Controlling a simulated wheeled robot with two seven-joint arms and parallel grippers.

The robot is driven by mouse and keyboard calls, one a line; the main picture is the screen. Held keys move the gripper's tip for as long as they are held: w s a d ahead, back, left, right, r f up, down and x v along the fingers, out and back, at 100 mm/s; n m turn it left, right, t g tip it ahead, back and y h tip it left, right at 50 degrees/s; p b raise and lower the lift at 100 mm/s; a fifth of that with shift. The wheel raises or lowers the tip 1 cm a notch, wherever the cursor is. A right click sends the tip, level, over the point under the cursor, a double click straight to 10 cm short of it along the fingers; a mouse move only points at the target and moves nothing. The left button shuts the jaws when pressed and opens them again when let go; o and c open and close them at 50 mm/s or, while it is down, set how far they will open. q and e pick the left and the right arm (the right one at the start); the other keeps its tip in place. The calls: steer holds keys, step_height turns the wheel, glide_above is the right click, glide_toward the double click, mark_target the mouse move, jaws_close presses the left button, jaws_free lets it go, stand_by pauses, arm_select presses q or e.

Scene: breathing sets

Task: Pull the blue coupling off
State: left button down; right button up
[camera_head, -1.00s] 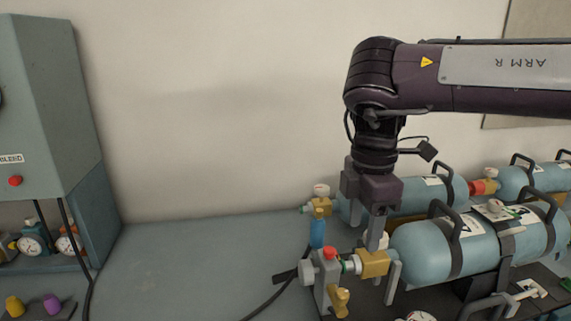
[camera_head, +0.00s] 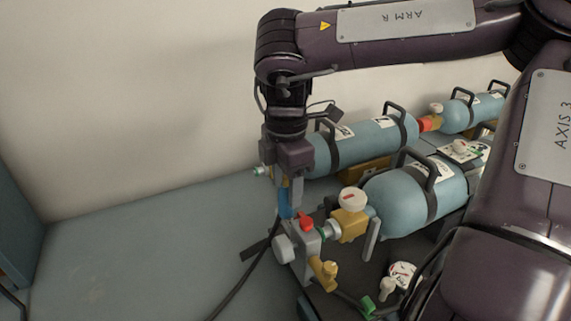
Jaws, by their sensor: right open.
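The blue coupling (camera_head: 286,207) stands upright at the grey valve block (camera_head: 302,246), beside the brass-valved blue cylinder. My right gripper (camera_head: 290,193) points straight down, with its open fingers at the upper part of the blue coupling. The fingers and gripper body hide its top. I cannot tell whether a finger touches it. A red-topped part (camera_head: 306,221) sits on the valve block, just right of the coupling. My left gripper is not in view.
A blue cylinder (camera_head: 400,203) with a brass valve (camera_head: 347,224) lies right of the block. Another cylinder (camera_head: 372,143) lies behind it. A black hose (camera_head: 243,285) runs across the bench. The bench (camera_head: 130,250) is clear at left. My right arm covers the right side.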

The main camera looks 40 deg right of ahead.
mark_target(286, 185)
steer(key=shift+f, duration=0.65)
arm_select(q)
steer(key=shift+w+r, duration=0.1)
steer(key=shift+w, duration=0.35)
arm_select(e)
jaws_close()
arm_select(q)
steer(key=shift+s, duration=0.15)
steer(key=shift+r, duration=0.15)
arm_select(e)
steer(key=shift+r, duration=0.2)
